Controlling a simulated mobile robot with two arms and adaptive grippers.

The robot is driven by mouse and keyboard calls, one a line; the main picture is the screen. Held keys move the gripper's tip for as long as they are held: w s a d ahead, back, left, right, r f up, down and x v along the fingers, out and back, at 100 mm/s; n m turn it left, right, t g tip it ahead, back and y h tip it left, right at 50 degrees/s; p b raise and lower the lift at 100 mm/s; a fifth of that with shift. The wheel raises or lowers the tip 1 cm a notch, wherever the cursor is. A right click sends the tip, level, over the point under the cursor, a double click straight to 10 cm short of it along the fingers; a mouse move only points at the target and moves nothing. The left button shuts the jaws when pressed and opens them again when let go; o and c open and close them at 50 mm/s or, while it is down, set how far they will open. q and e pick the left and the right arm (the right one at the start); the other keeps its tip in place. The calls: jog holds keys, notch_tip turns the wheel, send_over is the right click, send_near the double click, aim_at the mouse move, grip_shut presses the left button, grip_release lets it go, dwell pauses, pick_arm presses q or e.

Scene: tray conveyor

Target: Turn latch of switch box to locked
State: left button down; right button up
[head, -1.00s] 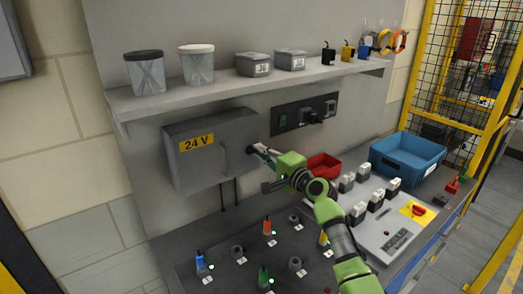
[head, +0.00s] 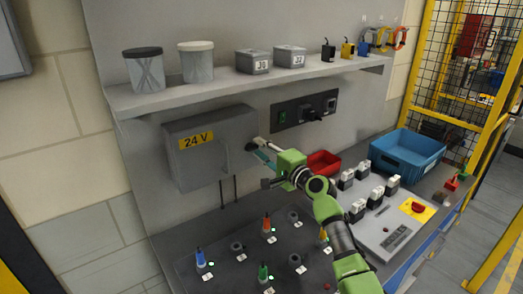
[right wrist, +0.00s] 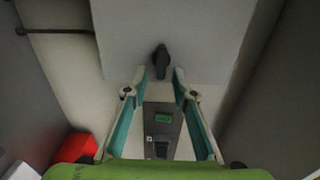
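The switch box (head: 212,150) is a grey wall box with a yellow "24 V" label, left of centre in the head view. Its latch (right wrist: 161,60) is a small dark knob on the box face in the right wrist view, its long side running up and down the picture. My right gripper (head: 258,147) is at the box's right side in the head view and covers the latch there. In the right wrist view its teal-lined fingers stand apart, tips on either side of the latch's lower end. I cannot tell whether they touch it. My left gripper is not in view.
A black socket panel (head: 304,112) is on the wall right of the box. A shelf (head: 225,89) with jars and small boxes runs above. A red bin (head: 323,163), a blue crate (head: 407,153) and a bench with several coloured connectors lie below and right.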

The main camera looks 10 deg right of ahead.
jog(key=v, duration=1.2)
jog(key=shift+f, duration=0.15)
